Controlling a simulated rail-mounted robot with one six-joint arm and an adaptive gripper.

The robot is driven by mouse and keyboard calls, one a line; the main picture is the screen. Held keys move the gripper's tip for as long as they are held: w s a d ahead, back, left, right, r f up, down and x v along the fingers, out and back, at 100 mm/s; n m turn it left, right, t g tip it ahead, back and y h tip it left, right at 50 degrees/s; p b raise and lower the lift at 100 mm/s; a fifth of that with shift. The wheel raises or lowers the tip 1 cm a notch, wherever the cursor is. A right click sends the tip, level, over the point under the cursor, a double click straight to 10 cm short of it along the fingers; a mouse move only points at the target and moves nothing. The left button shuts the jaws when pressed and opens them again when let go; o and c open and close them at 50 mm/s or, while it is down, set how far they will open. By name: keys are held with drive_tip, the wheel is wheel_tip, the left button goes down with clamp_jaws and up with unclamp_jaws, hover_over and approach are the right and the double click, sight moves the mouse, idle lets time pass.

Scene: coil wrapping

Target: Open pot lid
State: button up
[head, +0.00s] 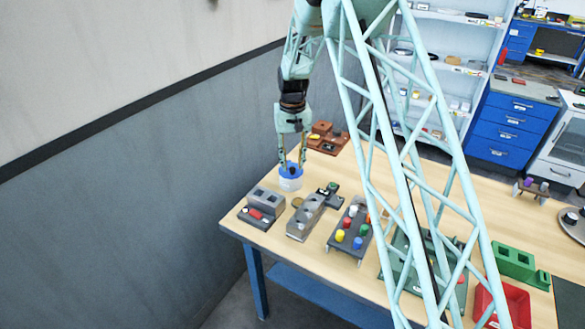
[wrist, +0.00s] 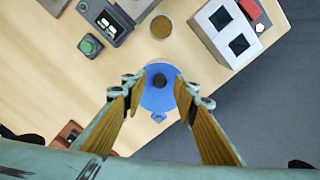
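The pot (head: 290,183) is a whitish, see-through looking container with a blue lid (head: 291,170), near the left end of the wooden table. In the wrist view the lid (wrist: 160,97) is a blue disc with a dark round knob (wrist: 159,81) at its middle. My gripper (head: 291,163) points down right over the lid. In the wrist view its two fingers (wrist: 157,82) are spread apart, one on each side of the knob, with gaps between them and it. The gripper is open and holds nothing. The lid sits on the pot.
A grey block with square holes (head: 266,199) stands in front of the pot. A rack with coloured pegs (head: 350,236) is to the right. A brown fixture (head: 327,139) lies behind. A small round brown piece (wrist: 161,27) is near the pot. The table's left edge is close.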

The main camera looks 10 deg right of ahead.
drive_tip(key=shift+f, duration=1.15)
clamp_jaws()
